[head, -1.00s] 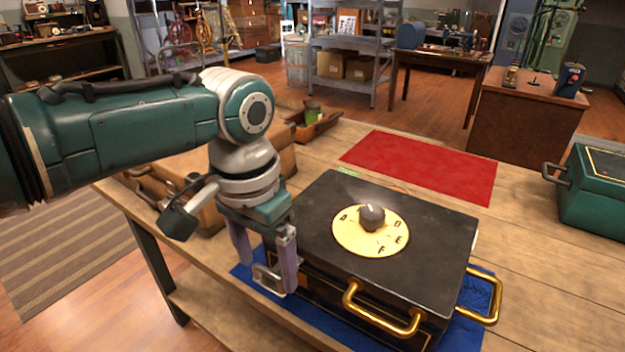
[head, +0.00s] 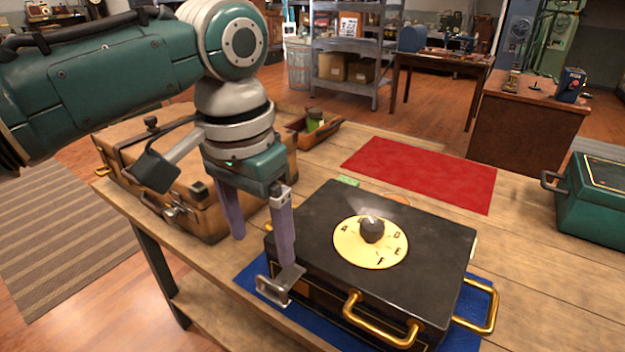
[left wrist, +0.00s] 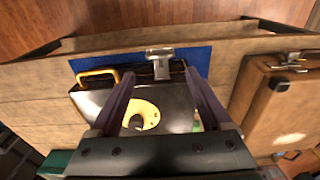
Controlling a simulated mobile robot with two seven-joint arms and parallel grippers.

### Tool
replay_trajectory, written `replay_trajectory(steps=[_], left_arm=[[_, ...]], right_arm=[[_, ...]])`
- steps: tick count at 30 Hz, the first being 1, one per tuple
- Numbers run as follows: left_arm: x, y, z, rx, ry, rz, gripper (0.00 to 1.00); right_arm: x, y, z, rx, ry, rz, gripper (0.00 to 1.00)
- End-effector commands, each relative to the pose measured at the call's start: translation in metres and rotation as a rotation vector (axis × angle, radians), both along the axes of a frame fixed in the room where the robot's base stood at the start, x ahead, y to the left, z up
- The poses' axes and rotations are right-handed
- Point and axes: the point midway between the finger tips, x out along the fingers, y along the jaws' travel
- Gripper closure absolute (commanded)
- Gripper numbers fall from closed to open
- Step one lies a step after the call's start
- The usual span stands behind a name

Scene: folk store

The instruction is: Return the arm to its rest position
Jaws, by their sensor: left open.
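My left gripper (head: 262,230) is open and empty, pointing down beside the front left corner of the black box. In the left wrist view its two purple fingers (left wrist: 160,95) are apart with nothing held between them. The black box (head: 320,220) has a yellow lettered dial (head: 350,246) with a dark knob on its lid and brass handles. It stands on a blue mat (head: 480,320). A metal latch (head: 277,288) sticks out from the box's side, just below one fingertip. The latch also shows in the left wrist view (left wrist: 160,62). My right gripper does not show.
A brown case (head: 130,135) lies on the wooden table behind my left gripper. A red mat (head: 420,172) lies bare farther back. A green box (head: 598,205) stands at the right edge. A small tray (head: 318,134) holds a green item.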

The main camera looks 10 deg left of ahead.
Motion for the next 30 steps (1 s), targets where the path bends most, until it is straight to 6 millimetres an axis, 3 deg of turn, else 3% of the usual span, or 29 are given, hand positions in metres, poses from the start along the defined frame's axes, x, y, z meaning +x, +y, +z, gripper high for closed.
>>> replay_trajectory(steps=[4, 7, 12, 15, 21, 30], left_arm=[[-0.003, -0.002, -0.002, -0.005, 0.001, -0.006, 0.19], [-0.016, -0.013, -0.012, -0.028, -0.002, -0.033, 0.19], [-0.068, -0.041, -0.036, -0.116, -0.037, -0.084, 0.19], [-0.103, -0.047, -0.042, -0.16, -0.078, -0.07, 0.19], [-0.158, -0.024, -0.035, -0.164, -0.159, 0.024, 0.19], [-0.216, 0.029, -0.009, -0.059, -0.227, 0.156, 0.19]], right_arm=[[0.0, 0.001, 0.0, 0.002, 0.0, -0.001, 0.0], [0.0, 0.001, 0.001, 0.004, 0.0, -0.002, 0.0], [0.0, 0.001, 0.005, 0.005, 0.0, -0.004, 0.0], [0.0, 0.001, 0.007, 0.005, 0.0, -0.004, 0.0], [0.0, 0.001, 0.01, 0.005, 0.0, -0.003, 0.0], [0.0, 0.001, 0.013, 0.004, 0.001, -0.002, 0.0]])
